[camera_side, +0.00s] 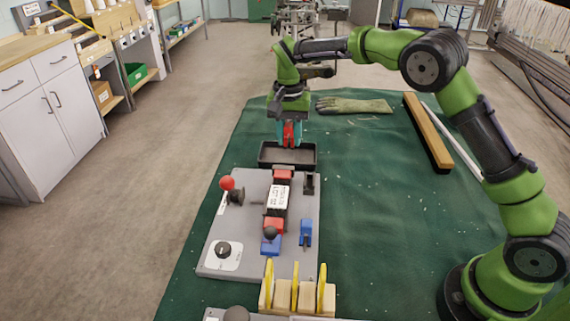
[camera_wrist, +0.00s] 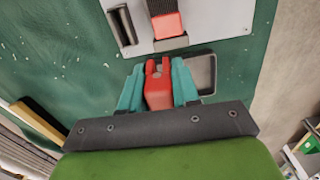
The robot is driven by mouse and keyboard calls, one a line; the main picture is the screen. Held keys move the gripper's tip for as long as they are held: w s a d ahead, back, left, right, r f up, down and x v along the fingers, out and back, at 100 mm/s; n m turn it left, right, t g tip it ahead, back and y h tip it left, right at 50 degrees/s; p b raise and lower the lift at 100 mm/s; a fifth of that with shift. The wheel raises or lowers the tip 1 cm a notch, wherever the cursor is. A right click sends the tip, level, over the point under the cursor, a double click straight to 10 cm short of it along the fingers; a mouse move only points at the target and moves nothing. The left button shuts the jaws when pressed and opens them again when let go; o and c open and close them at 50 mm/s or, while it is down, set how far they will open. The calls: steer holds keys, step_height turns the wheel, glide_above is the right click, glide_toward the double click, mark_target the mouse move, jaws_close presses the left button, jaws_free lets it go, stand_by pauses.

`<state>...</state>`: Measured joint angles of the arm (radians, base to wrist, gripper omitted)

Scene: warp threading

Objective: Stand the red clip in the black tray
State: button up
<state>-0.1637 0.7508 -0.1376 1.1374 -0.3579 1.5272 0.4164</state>
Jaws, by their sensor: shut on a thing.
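The red clip (camera_side: 289,134) is held upright between the teal fingers of my gripper (camera_side: 289,140) in the side view. In the wrist view the red clip (camera_wrist: 158,88) sits between the two teal fingers of my gripper (camera_wrist: 158,82). The black tray (camera_side: 268,160) lies on the green cloth at the far end of the grey board. The clip and fingers are over the tray's back part in the side view. In the wrist view part of the tray (camera_wrist: 213,75) shows just right of the fingers. I cannot tell whether the clip touches the tray floor.
A grey board (camera_side: 230,255) with a red-ball lever (camera_side: 228,184), a dial (camera_side: 223,250) and red and blue blocks stands in front of the tray. Yellow clips on a wooden block (camera_side: 297,296) are nearer. A glove (camera_side: 354,106) and a wooden bar (camera_side: 426,132) lie to the right.

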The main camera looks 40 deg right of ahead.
mark_target(273, 153)
steer(key=w+d+f, duration=0.1)
steer(key=w+f, duration=0.2)
steer(key=w, duration=0.5)
steer(key=shift+n, duration=0.3)
steer(key=shift+w+d+f, duration=0.1)
steer(key=shift+f, duration=1.9)
steer(key=shift+w+f, duration=0.1)
steer(key=shift+f, duration=1.85)
steer(key=shift+f, duration=0.1)
steer(key=o, duration=1)
steer(key=shift+f, duration=0.1)
